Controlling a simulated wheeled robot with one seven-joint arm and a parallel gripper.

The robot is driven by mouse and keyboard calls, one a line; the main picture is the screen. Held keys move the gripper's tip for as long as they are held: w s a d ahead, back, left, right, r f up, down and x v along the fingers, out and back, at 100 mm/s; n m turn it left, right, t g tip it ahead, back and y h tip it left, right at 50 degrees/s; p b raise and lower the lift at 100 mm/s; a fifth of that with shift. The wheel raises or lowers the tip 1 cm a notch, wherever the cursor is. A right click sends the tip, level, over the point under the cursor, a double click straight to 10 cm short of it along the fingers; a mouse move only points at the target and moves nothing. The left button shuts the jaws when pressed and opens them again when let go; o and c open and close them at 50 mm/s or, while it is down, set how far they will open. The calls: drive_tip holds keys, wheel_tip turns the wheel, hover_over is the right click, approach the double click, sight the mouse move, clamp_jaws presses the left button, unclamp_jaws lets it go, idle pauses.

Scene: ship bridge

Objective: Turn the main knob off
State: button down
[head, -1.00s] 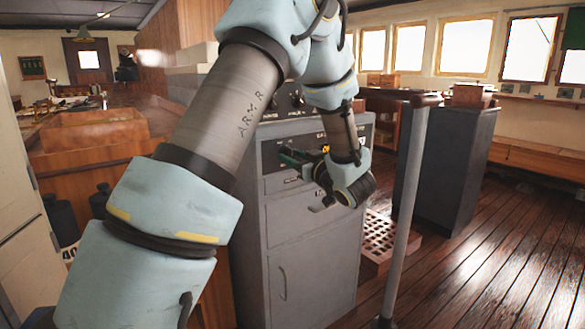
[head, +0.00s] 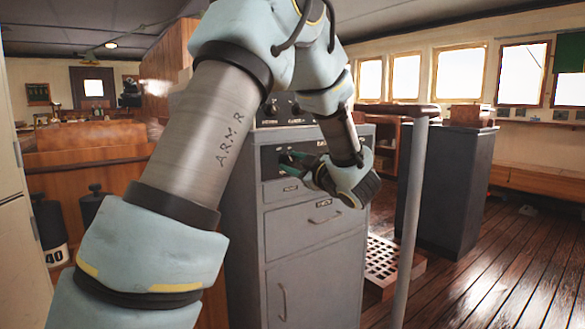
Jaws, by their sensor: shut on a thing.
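The grey metal cabinet (head: 310,265) stands in the middle of the head view, with a dark control panel near its top. Dark knobs (head: 270,109) show on the sloped upper part, partly behind my arm. My gripper (head: 290,160) reaches to the panel on the cabinet's front, with its green-tinted fingers pointing left against the dark panel strip. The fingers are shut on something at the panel. The thing between them is hidden, so I cannot tell which knob it is or how it is turned.
A grey post (head: 411,215) with a wooden rail stands just right of the cabinet. A dark cabinet (head: 452,185) is behind it. A wooden grating (head: 385,262) lies on the floor beside the grey cabinet. Wooden floor (head: 490,270) is clear at the right.

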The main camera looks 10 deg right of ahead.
idle(0.3)
drive_tip(key=shift+c, duration=2.1)
unclamp_jaws()
drive_tip(key=v, duration=1)
drive_tip(key=shift+s, duration=0.4)
drive_tip(key=shift+d+f, duration=0.1)
drive_tip(key=shift+d, duration=0.05)
